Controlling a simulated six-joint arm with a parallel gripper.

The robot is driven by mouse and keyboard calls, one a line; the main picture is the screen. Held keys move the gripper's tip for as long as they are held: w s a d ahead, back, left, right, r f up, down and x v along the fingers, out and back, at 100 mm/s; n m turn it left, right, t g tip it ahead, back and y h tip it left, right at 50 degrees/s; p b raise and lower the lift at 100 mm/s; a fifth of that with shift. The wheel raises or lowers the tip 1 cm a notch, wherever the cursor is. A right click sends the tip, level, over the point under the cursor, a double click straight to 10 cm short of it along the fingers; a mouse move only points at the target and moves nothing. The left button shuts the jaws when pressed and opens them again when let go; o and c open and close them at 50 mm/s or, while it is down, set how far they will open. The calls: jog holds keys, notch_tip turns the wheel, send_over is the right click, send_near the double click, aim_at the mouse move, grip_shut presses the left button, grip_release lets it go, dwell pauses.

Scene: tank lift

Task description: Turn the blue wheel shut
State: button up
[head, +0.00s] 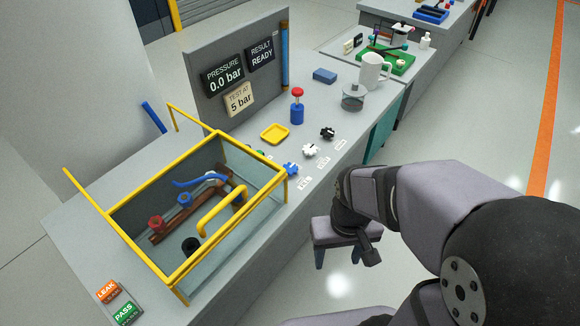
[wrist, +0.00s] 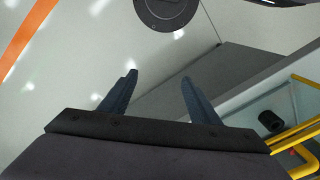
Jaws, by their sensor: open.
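A small blue wheel-shaped knob (head: 291,169) sits on the bench top, just right of the tank's near corner. Another blue round part (head: 184,200) is on the brown pipework inside the tank; I cannot tell its exact shape. My gripper (head: 340,258) hangs in front of the bench edge, to the right of and apart from the blue knob. Its two blue fingers are spread with nothing between them; in the wrist view the fingers (wrist: 159,78) point toward the floor and bench side. No blue wheel shows in the wrist view.
The yellow-framed tank (head: 186,270) also shows in the wrist view (wrist: 306,128). White (head: 310,150) and black (head: 327,133) knobs stand beside the blue one. A yellow tray (head: 274,133), glass jar (head: 353,98) and white mug (head: 373,70) are farther back. Floor in front is clear.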

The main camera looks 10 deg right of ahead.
aim_at(295, 172)
jog(key=w+d+f+n+t+b, duration=0.1)
jog(key=w+f+t+b, duration=0.2)
jog(key=w+b, duration=0.3)
jog(key=w+d+f+n+t+y+b, duration=0.1)
jog(key=w+f+t+b, duration=0.3)
jog(key=w, duration=0.8)
jog(key=w+d+f+t+b, duration=0.2)
jog(key=w+f+t+b, duration=0.2)
jog(key=w+b, duration=0.4)
jog(key=shift+w+n+t+y+b, duration=0.4)
jog(key=shift+w+t, duration=0.1)
jog(key=shift+t, duration=0.1)
jog(key=a+t+y+b, duration=0.1)
jog(key=b, duration=0.1)
jog(key=w+a+n+t+y+b, duration=0.1)
jog(key=y+b, duration=0.1)
jog(key=a+n+t+y+b, duration=0.1)
jog(key=a+y+b, duration=0.1)
jog(key=shift+w, duration=0.4)
jog(key=shift+s+a+r+n+y+b, duration=0.15)
jog(key=shift+s+a+n+y+b, duration=0.15)
jog(key=shift+a+n+y+b, duration=0.3)
jog(key=shift+s+a+r+y, duration=0.15)
jog(key=shift+r+y, duration=0.1)
jog(key=shift+y, duration=0.25)
jog(key=shift+x, duration=3.65)
jog(key=shift+r, duration=0.1)
